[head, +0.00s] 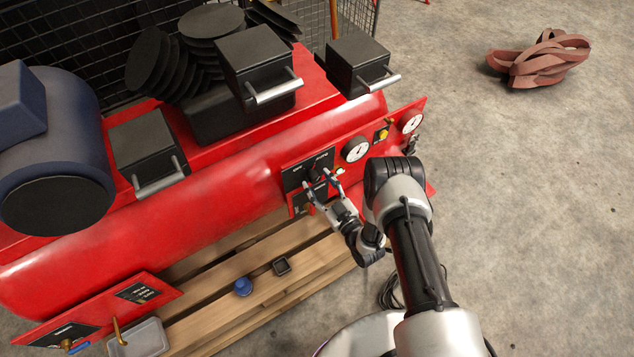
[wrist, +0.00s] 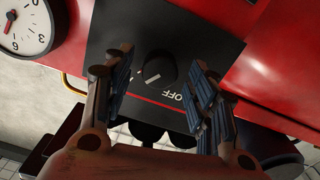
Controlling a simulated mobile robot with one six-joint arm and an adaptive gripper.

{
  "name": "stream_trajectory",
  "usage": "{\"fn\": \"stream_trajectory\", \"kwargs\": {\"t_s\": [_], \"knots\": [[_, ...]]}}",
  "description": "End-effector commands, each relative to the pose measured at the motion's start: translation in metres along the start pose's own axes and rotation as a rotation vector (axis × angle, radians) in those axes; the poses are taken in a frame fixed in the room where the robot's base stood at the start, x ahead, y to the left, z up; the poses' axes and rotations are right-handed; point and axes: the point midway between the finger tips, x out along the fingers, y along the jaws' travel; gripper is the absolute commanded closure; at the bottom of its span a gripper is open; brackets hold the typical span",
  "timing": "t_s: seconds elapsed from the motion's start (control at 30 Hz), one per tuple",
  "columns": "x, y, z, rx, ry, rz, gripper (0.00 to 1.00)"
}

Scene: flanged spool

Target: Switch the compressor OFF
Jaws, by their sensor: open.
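The red compressor (head: 220,185) lies across the left and middle of the head view. Its black switch panel (head: 291,179) faces my gripper. In the wrist view the panel (wrist: 115,28) carries a round black knob (wrist: 156,68) with a white pointer mark, and the OFF label (wrist: 174,97) is just below right of it. The mark lies on the knob's lower left side and does not point at OFF. My gripper (head: 322,184) is open, and its fingers (wrist: 162,84) stand on either side of the knob. I cannot tell whether either finger touches it.
Pressure gauges (head: 356,149) sit right of the switch panel; one (wrist: 28,25) shows at the wrist view's upper left. A blue cap (head: 243,287) and a small black square part (head: 281,267) lie on the wooden pallet (head: 215,310). Brown straps (head: 540,60) lie on open concrete floor.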

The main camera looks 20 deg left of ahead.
Motion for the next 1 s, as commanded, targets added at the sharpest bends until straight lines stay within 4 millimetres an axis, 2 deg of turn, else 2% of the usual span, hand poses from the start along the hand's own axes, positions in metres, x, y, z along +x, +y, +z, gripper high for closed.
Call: {"fn": "stream_trajectory", "kwargs": {"t_s": [0.2, 0.47, 1.0], "knots": [[0.015, 0.0, 0.0, 0.001, 0.0, 0.0, 0.48], [0.016, 0.0, -0.001, 0.001, 0.0, 0.001, 0.48], [0.016, 0.0, 0.0, 0.001, 0.0, 0.001, 0.83]]}}
